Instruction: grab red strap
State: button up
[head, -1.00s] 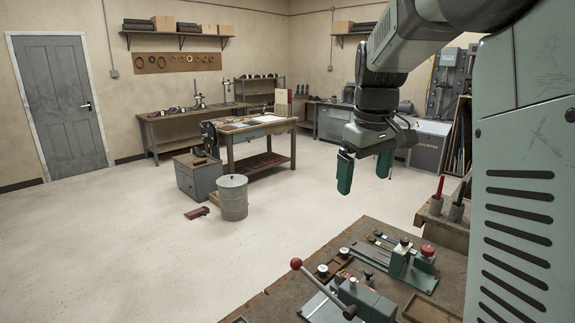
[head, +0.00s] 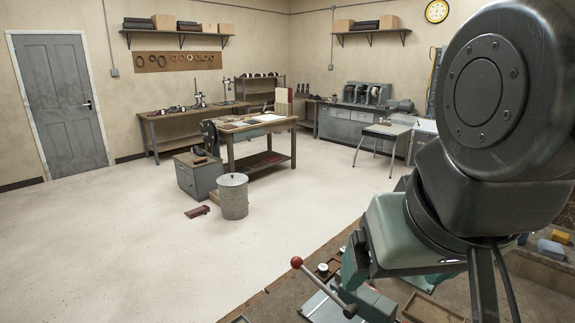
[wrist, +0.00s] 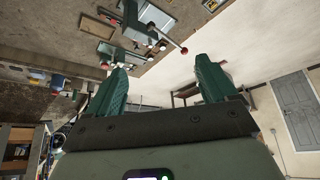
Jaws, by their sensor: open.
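I cannot make out a red strap with certainty in either view. In the wrist view my gripper (wrist: 160,76) is open, its two green fingers spread wide with nothing between them. It is above and beside the workbench (wrist: 70,25), which appears upside down at the top left there. In the head view my arm covers much of the bench, and only part of the gripper shows low at the bench. A lever with a red ball knob (head: 296,262) stands on the bench fixture; the knob also shows in the wrist view (wrist: 183,50).
A dark red flat object (head: 197,211) lies on the floor beside a metal drum (head: 234,196). A grey cabinet (head: 198,176) and a work table (head: 262,135) stand behind. Yellow and blue items (head: 552,248) sit at the right. The floor at left is clear.

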jog(key=c, duration=0.3)
jog(key=shift+c, duration=0.2)
jog(key=w+d+f+n+g, duration=0.2)
jog(key=w, duration=1.1)
jog(key=w+d+f+n+g, duration=0.1)
jog(key=w+f+n, duration=0.15)
jog(key=w, duration=1.05)
jog(key=w+d+f+n+g, duration=0.1)
jog(key=w+d+f, duration=0.1)
jog(key=w+f, duration=0.45)
jog(key=w+d+f+n+g, duration=0.1)
jog(key=w+d+f+n, duration=0.15)
jog(key=f, duration=0.65)
jog(key=w+d+f+n+g, duration=0.1)
jog(key=w+f, duration=0.4)
jog(key=f, duration=0.2)
notch_tip(320, 180, down, 12)
jog(key=shift+w+a+r, duration=0.15)
